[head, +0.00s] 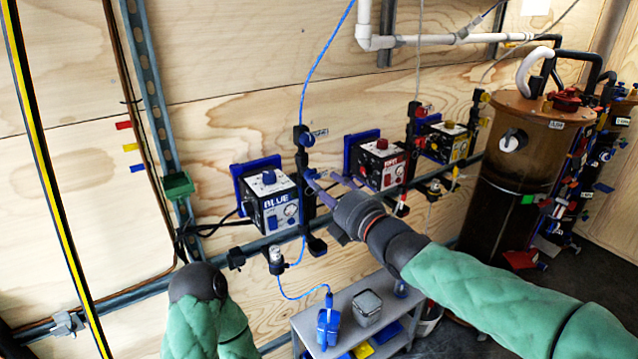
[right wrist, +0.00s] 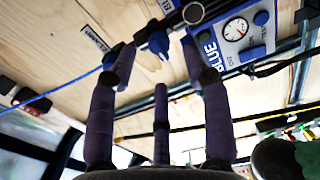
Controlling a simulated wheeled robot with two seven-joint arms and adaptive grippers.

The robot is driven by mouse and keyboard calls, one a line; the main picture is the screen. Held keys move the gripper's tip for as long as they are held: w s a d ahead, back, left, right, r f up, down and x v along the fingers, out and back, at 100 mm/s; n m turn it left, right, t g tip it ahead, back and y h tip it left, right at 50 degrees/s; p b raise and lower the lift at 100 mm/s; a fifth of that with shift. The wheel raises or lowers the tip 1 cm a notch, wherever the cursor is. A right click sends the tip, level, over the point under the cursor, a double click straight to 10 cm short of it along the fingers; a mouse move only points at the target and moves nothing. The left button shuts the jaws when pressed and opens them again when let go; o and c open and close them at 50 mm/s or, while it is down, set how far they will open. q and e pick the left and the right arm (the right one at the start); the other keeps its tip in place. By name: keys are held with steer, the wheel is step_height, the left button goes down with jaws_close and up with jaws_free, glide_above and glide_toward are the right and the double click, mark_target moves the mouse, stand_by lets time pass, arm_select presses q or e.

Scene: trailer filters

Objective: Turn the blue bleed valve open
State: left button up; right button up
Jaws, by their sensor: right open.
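A small blue valve handle (right wrist: 158,42) sits on the black fitting beside the blue box labelled BLUE (head: 270,200). In the head view a blue part of that fitting (head: 309,174) shows just left of my right gripper (head: 325,188). My right gripper comes in from the right, with its purple fingers spread. In the right wrist view the gripper (right wrist: 158,65) is open, its fingertips on either side of the blue handle. I see nothing held, and cannot tell whether a finger touches the handle. My left arm shows at the lower left, but its gripper is not in view.
Red (head: 378,165) and yellow (head: 447,142) boxes stand farther right along the wall rail. A blue hose (head: 325,48) runs up from the fitting. A grey cart (head: 340,338) stands below. A brown filter tank (head: 515,190) stands at the right.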

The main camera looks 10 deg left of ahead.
steer(key=v, duration=0.7)
steer(key=shift+s+d, duration=0.2)
steer(key=shift+s, duration=0.05)
steer(key=shift+f, duration=0.1)
steer(key=w+d+f+m+g+h+p, duration=0.1)
steer(key=d+f+m+g+h+p, duration=0.2)
steer(key=f+m, duration=0.85)
steer(key=w+d+f+m+g+h+p, duration=0.1)
steer(key=d+f+m+h, duration=0.3)
steer(key=f, duration=1.7)
steer(key=s+d+f+m+g+h+p, duration=0.1)
steer(key=s+d+f+m+g, duration=0.1)
steer(key=s+d+f+m, duration=0.3)
steer(key=s+d+f+m+g+p, duration=0.15)
steer(key=s+f, duration=0.25)
steer(key=f, duration=0.4)
steer(key=s+d+f+m+g, duration=0.1)
steer(key=s+f+m+g, duration=0.1)
steer(key=s, duration=0.6)
steer(key=s+d+f+m+g, duration=0.1)
steer(key=s+f+m+g, duration=0.2)
steer(key=s+f+m, duration=0.2)
steer(key=s+f+p, duration=0.1)
steer(key=s+f, duration=0.1)
steer(key=s, duration=0.1)
steer(key=shift+s+d+f+m+h, duration=0.25)
steer(key=shift+s+d+m+h, duration=0.05)
steer(key=shift+s+h, duration=0.1)
